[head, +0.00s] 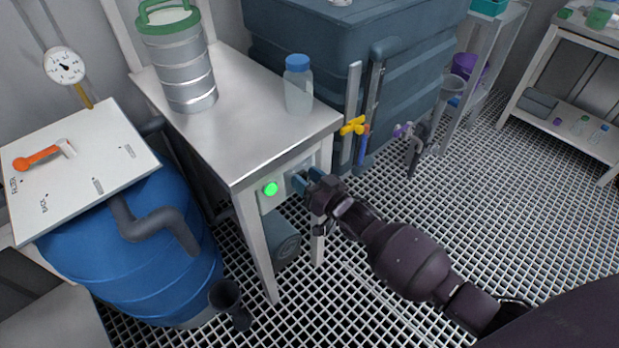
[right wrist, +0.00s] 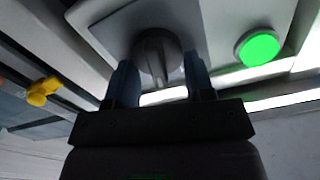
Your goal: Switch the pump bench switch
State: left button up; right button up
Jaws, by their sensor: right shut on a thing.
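The pump bench switch is a grey rotary knob (right wrist: 157,56) on a light panel, seen in the right wrist view. In the head view its panel (head: 293,180) is on the front of the metal bench, and the knob is mostly hidden by my gripper. My right gripper (head: 308,184) is at the panel. In the right wrist view its two blue fingers (right wrist: 160,80) stand on either side of the knob, shut on it. A green light (head: 270,189) glows beside the switch; it also shows in the right wrist view (right wrist: 257,47). My left gripper is not in view.
On the bench top (head: 240,130) stand a steel canister (head: 180,65) and a blue-capped bottle (head: 298,85). A blue drum (head: 140,250) is at left. A yellow valve handle (head: 353,125) is just right of the bench. Open grating floor (head: 480,190) lies at right.

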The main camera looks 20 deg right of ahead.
jog(key=n, duration=0.2)
jog(key=shift+a+r+n+p, duration=0.15)
jog(key=shift+a+n+p, duration=0.05)
jog(key=shift+n+p, duration=0.2)
jog(key=n, duration=0.3)
jog(key=shift+s+a+p, duration=0.1)
jog(key=shift+a+p, duration=0.05)
jog(key=shift+p, duration=0.15)
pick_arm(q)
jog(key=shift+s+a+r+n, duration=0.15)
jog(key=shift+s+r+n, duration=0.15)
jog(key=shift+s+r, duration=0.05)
pick_arm(e)
jog(key=shift+a+f+n, duration=0.1)
jog(key=shift+f+n, duration=0.15)
jog(key=shift+n, duration=1.05)
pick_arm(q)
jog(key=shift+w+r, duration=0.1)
pick_arm(e)
jog(key=o, duration=0.9)
jog(key=shift+s, duration=0.1)
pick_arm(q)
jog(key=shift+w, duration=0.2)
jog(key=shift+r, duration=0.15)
pick_arm(e)
jog(key=shift+s, duration=0.1)
